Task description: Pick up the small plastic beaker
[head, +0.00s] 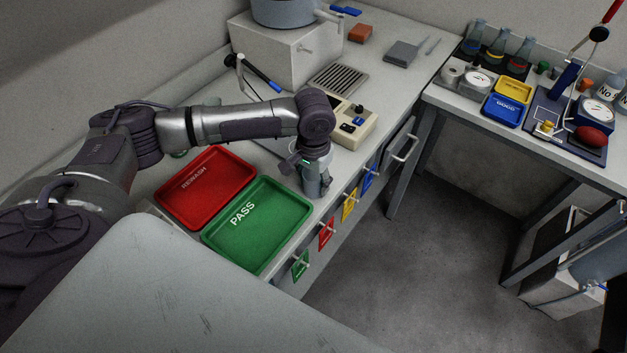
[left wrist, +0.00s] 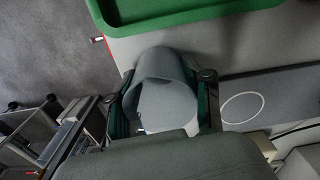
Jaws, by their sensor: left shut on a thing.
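The small plastic beaker (left wrist: 165,82) is grey and open-mouthed, and it shows in the middle of the left wrist view between the two fingers. My left gripper (left wrist: 163,95) is shut on it, with one finger at each side of its wall. In the head view, my left gripper (head: 318,190) points down at the bench's front edge, right of the green PASS tray (head: 285,245). The beaker is hard to make out there behind the fingers. How far it is above the bench I cannot tell. My right gripper is not in view.
A red REWASH tray (head: 222,208) lies left of the green one. A cream device (head: 352,128) with dark knobs stands just behind my gripper. Drawer handles (head: 328,228) stick out below the bench edge. A white ring (left wrist: 242,108) marks the bench beside the beaker.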

